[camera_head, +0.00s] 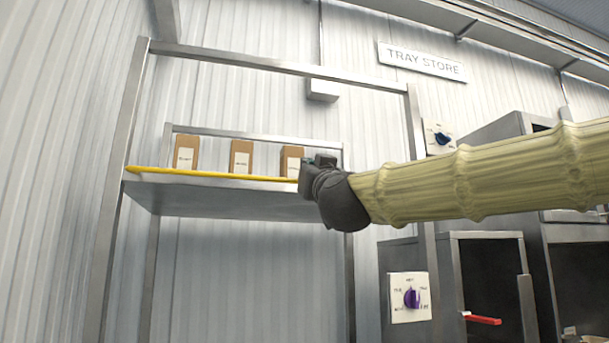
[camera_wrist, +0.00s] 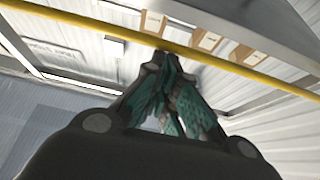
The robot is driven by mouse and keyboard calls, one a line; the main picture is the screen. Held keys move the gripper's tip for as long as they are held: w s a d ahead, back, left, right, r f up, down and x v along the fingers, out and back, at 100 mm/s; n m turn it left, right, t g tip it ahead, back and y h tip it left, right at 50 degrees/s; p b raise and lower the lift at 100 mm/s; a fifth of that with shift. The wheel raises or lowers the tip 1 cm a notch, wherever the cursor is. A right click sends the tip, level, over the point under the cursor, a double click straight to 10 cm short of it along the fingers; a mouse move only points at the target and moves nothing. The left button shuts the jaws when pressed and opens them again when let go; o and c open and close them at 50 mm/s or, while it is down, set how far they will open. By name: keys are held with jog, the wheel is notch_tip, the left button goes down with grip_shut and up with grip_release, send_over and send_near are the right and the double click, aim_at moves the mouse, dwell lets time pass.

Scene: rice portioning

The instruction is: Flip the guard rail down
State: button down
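The guard rail (camera_head: 215,176) is a thin yellow bar along the front edge of a metal shelf (camera_head: 230,202). It also crosses the top of the wrist view (camera_wrist: 232,66) at a slant. My gripper (camera_head: 312,163) is at the rail's right end in the head view and hides that end. In the wrist view its teal-padded fingers (camera_wrist: 165,62) come together at the tips, right at the rail's lower edge. The fingers look shut with nothing clearly between them. I cannot tell whether the tips touch the rail.
Three brown labelled boxes (camera_head: 241,158) stand on the shelf behind the rail. A metal upright (camera_head: 415,130) is beyond my arm. Dial panels (camera_head: 409,298) and an open cabinet with a red handle (camera_head: 483,319) are at the right. The space below the shelf is open.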

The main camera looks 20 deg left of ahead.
jog(key=shift+a+f, duration=0.15)
jog(key=shift+f, duration=0.25)
jog(key=f+b+v, duration=0.1)
jog(key=b+v, duration=0.4)
jog(key=v, duration=0.4)
jog(key=shift+f+b, duration=0.25)
jog(key=shift+b, duration=0.15)
jog(key=shift+w, duration=0.1)
